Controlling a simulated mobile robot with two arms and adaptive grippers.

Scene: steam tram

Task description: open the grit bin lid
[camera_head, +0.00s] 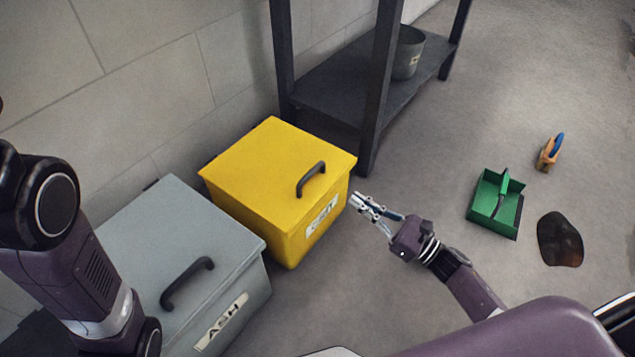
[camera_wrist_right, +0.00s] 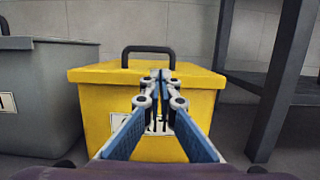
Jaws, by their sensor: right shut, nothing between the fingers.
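The yellow grit bin (camera_head: 262,215) stands on the floor by the wall, its lid (camera_head: 265,158) down. A dark handle (camera_head: 311,179) is on the lid near its front edge. A partly hidden label is on the bin's front. In the right wrist view the bin (camera_wrist_right: 98,125) is straight ahead, with the handle (camera_wrist_right: 148,50) above the fingertips. My right gripper (camera_head: 357,199) is shut and empty in front of the bin, close to its right front corner in the head view. It also shows in the wrist view (camera_wrist_right: 160,78). My left gripper is out of view; only the left arm shows.
A grey ash bin (camera_head: 225,262) stands left of the yellow bin. A dark shelf (camera_head: 335,98) holding a grey bucket (camera_head: 408,52) stands behind it.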

